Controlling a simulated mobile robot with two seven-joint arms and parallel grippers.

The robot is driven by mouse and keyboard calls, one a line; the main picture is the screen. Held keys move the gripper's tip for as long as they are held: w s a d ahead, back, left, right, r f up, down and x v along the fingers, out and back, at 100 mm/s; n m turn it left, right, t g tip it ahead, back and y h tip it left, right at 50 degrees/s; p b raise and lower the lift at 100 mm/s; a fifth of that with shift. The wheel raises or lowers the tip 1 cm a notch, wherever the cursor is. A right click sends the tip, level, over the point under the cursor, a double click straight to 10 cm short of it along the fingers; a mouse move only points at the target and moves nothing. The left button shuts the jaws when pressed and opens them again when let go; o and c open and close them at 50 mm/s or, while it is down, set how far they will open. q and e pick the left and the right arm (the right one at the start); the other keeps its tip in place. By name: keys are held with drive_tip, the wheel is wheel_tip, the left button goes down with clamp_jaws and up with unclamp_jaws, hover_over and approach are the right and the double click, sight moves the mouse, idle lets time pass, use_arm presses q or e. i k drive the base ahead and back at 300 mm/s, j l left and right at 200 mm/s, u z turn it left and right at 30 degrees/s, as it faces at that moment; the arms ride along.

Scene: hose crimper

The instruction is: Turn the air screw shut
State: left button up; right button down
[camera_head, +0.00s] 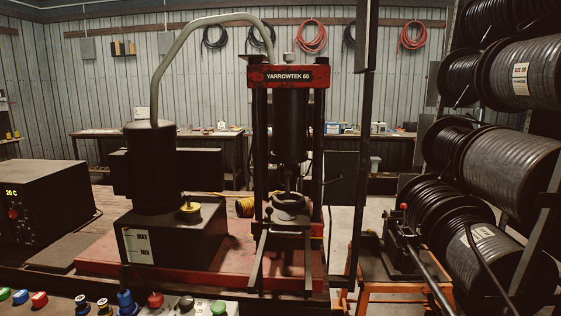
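A small yellow knob (190,207) sits on top of the black tank (172,243) with the MAX and MIN gauge. It is the likeliest air screw, but I cannot tell for sure. Whether it is screwed down or loose is too small to tell. A black motor cylinder (152,168) stands on the tank just left of the knob. The red-topped press (291,76) marked YARROWTEK 60 stands to the right of the tank. Neither of my grippers is in view, and nothing touches the knob.
A pale curved pipe (172,65) arches from the motor to the press. A control box (38,213) reading 20 C is at left. Coloured caps and buttons (155,300) line the front edge. Hose reels (515,75) and a red-knobbed lever unit (403,240) are at right.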

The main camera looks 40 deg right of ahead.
sight(289, 58)
drive_tip(key=z, duration=1.25)
